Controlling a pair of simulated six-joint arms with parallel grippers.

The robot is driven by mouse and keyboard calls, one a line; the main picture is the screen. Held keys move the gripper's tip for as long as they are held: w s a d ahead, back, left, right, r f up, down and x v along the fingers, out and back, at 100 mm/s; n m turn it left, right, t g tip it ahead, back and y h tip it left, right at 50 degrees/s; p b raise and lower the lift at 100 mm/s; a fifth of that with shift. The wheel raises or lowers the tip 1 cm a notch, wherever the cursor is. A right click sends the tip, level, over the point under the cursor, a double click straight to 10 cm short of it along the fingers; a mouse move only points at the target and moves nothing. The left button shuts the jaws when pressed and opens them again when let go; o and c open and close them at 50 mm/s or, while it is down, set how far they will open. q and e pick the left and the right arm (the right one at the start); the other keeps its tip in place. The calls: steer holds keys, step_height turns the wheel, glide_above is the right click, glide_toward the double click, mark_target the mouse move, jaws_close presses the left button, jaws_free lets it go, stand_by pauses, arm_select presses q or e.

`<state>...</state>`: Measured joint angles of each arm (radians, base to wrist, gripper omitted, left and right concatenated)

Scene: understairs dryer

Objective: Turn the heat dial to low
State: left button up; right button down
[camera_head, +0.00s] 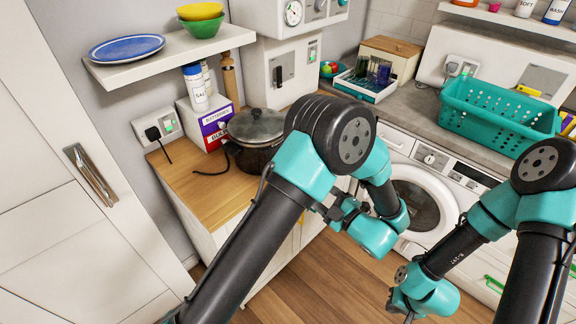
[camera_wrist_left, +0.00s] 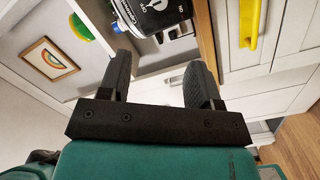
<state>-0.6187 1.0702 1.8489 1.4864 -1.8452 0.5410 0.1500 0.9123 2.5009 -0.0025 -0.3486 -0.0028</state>
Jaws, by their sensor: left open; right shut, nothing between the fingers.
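A white front-loading machine (camera_head: 415,195) with a round door stands under the counter in the head view. A round dial (camera_head: 430,158) sits on its front panel; its setting is too small to read. My right gripper (camera_head: 399,308) is shut and empty, low in front of the machine and well apart from the dial. My left gripper is open and empty; its two dark fingers (camera_wrist_left: 160,68) show in the left wrist view. My left arm hides part of the machine's left side.
A white wall unit (camera_head: 268,17) carries more round dials. A lidded pot (camera_head: 257,126) stands on the wooden worktop at left, and a teal basket (camera_head: 498,112) on the grey counter. The left wrist view shows a yellow handle (camera_wrist_left: 250,22). Open floor lies before the machine.

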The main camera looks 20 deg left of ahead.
arm_select(q)
steer(key=x, duration=1.7)
steer(key=shift+w+a, duration=0.15)
steer(key=shift+a, duration=0.05)
steer(key=c, duration=0.9)
